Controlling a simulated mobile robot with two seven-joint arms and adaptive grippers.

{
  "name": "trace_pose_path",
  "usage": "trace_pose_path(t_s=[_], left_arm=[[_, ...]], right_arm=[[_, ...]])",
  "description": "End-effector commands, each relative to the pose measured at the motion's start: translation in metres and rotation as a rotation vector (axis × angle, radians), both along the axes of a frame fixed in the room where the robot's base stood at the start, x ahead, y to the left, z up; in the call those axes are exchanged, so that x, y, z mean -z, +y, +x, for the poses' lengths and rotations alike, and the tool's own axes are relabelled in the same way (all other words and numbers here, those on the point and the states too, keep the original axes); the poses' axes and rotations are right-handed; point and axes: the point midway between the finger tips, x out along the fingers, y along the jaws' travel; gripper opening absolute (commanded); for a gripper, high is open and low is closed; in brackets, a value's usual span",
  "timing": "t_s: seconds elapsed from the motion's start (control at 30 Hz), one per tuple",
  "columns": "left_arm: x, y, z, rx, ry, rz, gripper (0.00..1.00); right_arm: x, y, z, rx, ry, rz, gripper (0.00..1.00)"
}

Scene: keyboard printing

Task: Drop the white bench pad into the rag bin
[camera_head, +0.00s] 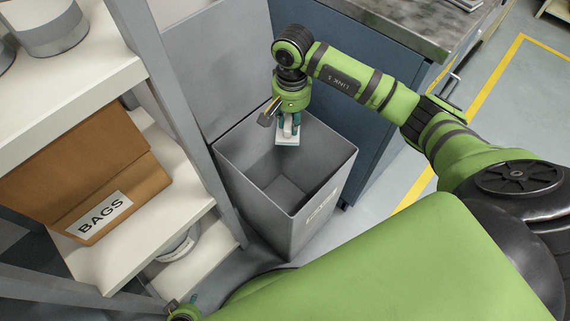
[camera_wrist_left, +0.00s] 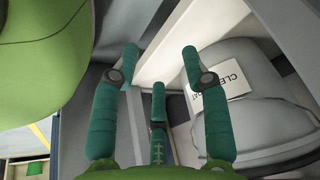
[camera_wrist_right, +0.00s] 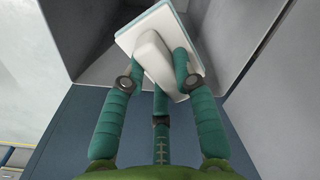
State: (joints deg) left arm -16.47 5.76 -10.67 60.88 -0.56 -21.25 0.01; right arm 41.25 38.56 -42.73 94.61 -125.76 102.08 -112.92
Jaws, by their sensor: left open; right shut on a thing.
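The white bench pad (camera_head: 287,140) is a small white block with a pale blue-green layer along one edge. It also shows in the right wrist view (camera_wrist_right: 128,40), with a raised white grip on it. My right gripper (camera_head: 288,122) is shut on that grip and holds the pad over the upper opening of the rag bin. The rag bin (camera_head: 330,189) is a tall grey open-topped box with a partly legible white label on its front. Its visible inside looks empty. My left gripper (camera_wrist_left: 160,62) is open and empty, near a shelf post low in the head view.
Shelving on the left holds a cardboard box labelled BAGS (camera_head: 136,181) and round metal containers (camera_head: 47,26). A grey shelf post (camera_head: 173,85) stands close to the bin. A blue cabinet (camera_head: 385,135) with a stone-like top stands behind it. Yellow lines mark the floor at right.

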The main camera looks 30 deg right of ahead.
Motion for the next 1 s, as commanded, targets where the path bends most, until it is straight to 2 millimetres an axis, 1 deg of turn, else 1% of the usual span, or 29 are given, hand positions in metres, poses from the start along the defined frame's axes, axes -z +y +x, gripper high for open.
trace_pose_path(t_s=[0.03,0.2,0.4,0.53,0.8,0.83,0.9,1.0], left_arm=[[0.002,-0.001,-0.001,-0.003,0.01,0.0,0.46],[0.0,-0.004,-0.005,-0.012,0.059,0.003,0.46],[-0.005,-0.007,-0.01,-0.02,0.109,0.007,0.46],[-0.009,-0.007,-0.013,-0.023,0.126,0.007,0.46],[-0.01,-0.007,-0.013,-0.023,0.131,0.008,0.46],[-0.01,-0.007,-0.013,-0.023,0.131,0.008,0.46],[-0.01,-0.007,-0.013,-0.023,0.131,0.008,0.46],[-0.01,-0.007,-0.013,-0.023,0.13,0.008,0.46]], right_arm=[[0.009,0.0,-0.001,0.0,0.003,0.001,0.03],[0.031,0.0,-0.001,0.0,0.003,0.001,0.03],[0.048,0.0,-0.001,-0.002,0.002,0.001,0.03],[0.052,0.0,-0.001,-0.001,0.001,0.001,0.03],[0.052,0.0,-0.001,-0.001,0.001,-0.001,0.03],[0.052,0.0,-0.001,-0.001,0.001,-0.001,0.33],[0.052,0.0,-0.001,-0.001,0.001,-0.001,0.57],[0.052,0.0,-0.001,-0.002,0.001,-0.001,0.57]])
